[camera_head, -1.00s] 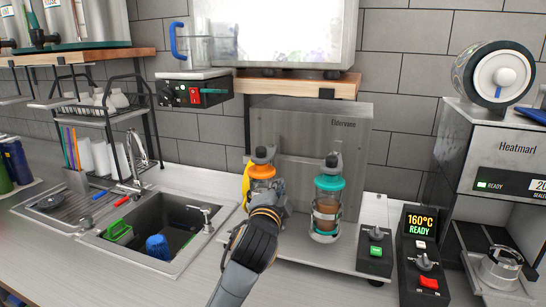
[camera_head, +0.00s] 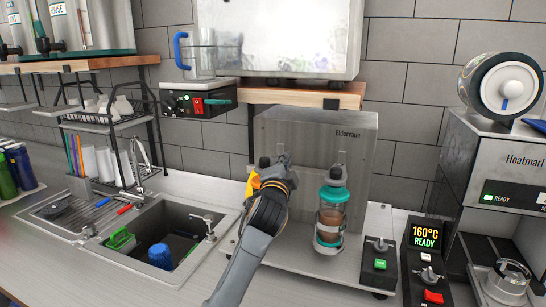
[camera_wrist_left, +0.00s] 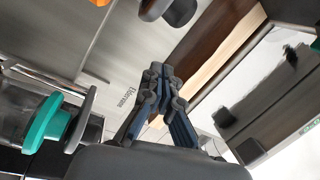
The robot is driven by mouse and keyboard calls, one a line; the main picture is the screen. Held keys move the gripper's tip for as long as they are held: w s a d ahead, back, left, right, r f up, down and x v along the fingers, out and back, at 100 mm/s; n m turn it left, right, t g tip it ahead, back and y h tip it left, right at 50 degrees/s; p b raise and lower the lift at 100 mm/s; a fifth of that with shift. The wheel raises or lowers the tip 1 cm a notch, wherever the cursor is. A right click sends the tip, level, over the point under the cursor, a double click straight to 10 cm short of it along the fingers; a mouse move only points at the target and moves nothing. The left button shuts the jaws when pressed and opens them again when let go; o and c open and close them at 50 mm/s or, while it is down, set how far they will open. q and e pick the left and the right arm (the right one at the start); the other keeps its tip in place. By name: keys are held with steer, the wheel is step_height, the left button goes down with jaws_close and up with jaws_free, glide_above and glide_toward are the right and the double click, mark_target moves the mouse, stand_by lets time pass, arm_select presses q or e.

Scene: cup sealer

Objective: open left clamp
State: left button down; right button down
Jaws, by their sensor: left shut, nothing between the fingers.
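The two-station machine has a metal back panel (camera_head: 340,125) marked "Eldervane". Its left station, partly hidden behind my left gripper (camera_head: 276,160), shows a yellow-orange part (camera_head: 253,184) and a dark knob-like end (camera_head: 263,162). The left wrist view shows my left gripper (camera_wrist_left: 163,78) shut and empty, its fingertips apart from the grey and black clamp piece (camera_wrist_left: 168,10) at the top. Whether the left clamp is open cannot be told. The right station holds a cup with a teal ring (camera_head: 333,195) under a grey clamp. My right gripper is not in view.
A sink (camera_head: 165,235) lies to the left. A wooden shelf (camera_head: 305,96) hangs above the machine. A switch box (camera_head: 378,264) and the 160°C control box (camera_head: 424,260) stand to the right. The counter front is clear.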

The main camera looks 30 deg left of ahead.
mark_target(273, 161)
arm_select(q)
steer(key=a, duration=0.1)
steer(key=a+p, duration=0.1)
steer(key=a+f+p, duration=0.1)
steer(key=shift+w+a, duration=0.4)
steer(key=shift+s+a+f, duration=0.1)
steer(key=shift+s+a, duration=0.05)
steer(key=shift+s, duration=0.1)
steer(key=shift+w+f, duration=0.1)
steer(key=shift+w, duration=0.05)
